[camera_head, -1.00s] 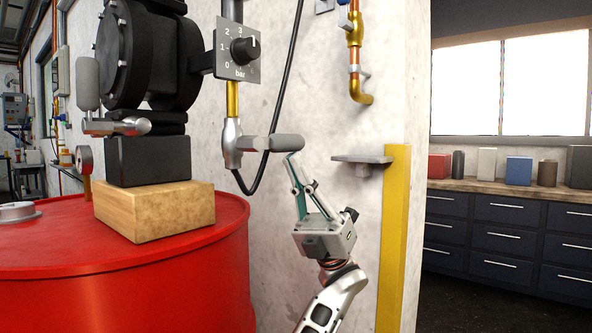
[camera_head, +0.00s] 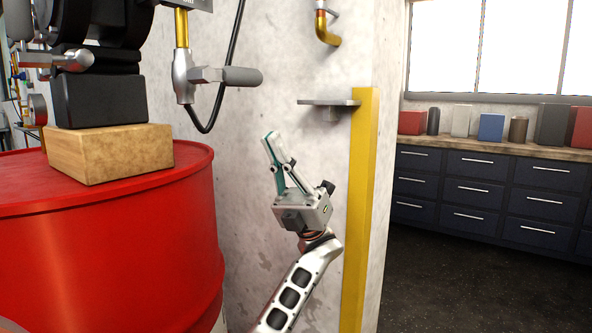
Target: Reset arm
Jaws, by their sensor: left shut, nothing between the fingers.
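My left gripper (camera_head: 270,138) is shut and empty, pointing up and slightly left in front of the pale wall. It stands apart from the grey lever handle (camera_head: 228,76), which is above and to its left. The red drum (camera_head: 110,235) stands to the left of the gripper, with a wooden block (camera_head: 110,152) and a black pump (camera_head: 100,98) on top. My right gripper is not in view.
A small grey shelf bracket (camera_head: 328,103) sticks out from the wall above and right of the gripper. A yellow corner guard (camera_head: 360,210) runs down the wall's edge. Dark drawer cabinets (camera_head: 480,190) stand at the right, with open floor before them.

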